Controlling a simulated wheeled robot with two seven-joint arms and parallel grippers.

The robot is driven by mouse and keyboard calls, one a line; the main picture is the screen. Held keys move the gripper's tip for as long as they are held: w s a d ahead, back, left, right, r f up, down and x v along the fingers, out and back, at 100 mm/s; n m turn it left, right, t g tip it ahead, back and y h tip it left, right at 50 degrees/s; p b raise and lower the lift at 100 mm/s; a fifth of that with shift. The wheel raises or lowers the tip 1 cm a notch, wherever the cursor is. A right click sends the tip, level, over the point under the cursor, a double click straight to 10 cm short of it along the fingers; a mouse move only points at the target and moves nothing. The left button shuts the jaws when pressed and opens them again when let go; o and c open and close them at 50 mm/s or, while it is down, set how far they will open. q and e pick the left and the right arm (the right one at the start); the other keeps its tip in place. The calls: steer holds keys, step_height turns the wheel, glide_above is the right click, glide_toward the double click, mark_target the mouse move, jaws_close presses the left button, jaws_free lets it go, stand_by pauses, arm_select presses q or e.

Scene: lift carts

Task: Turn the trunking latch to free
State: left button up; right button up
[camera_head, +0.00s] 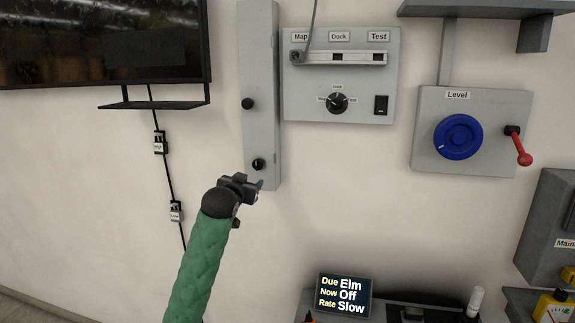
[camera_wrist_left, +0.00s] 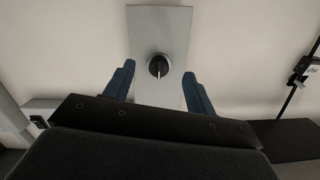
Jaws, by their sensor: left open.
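The grey trunking (camera_head: 260,60) is a tall, narrow strip on the wall in the head view. It carries two round black latches, an upper one (camera_head: 247,103) and a lower one (camera_head: 258,164) near its bottom end. My left gripper (camera_head: 252,188) is just below the lower latch in that picture. In the left wrist view one black latch (camera_wrist_left: 158,66) with a pale mark on its face sits on the trunking's end (camera_wrist_left: 171,20). It appears between my two open blue fingers, which look clear of it. I cannot tell the remaining distance. My right gripper is not in view.
A grey panel (camera_head: 300,108) with a dial and switch hangs right of the trunking. Farther right is a Level box (camera_head: 484,160) with a blue knob and red lever. A small display (camera_head: 343,296) stands below. A cable (camera_head: 166,180) hangs left; wall between is bare.

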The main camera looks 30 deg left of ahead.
mark_target(256, 166)
arm_select(q)
steer(key=shift+t, duration=0.6)
steer(key=w+p, duration=0.1)
steer(key=w, duration=0.1)
steer(key=w+a+r+p, duration=0.1)
steer(key=w, duration=0.1)
steer(key=w+r+p, duration=0.1)
steer(key=w, duration=0.1)
steer(key=shift+w+a+r, duration=0.15)
steer(key=shift+w+a, duration=0.1)
steer(key=shift+a, duration=0.05)
steer(key=shift+w+a, duration=0.15)
steer(key=shift+w, duration=0.1)
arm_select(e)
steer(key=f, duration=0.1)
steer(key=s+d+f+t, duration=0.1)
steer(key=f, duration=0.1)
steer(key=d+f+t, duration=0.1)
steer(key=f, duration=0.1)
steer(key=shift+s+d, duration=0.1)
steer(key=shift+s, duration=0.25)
arm_select(q)
steer(key=c, duration=1)
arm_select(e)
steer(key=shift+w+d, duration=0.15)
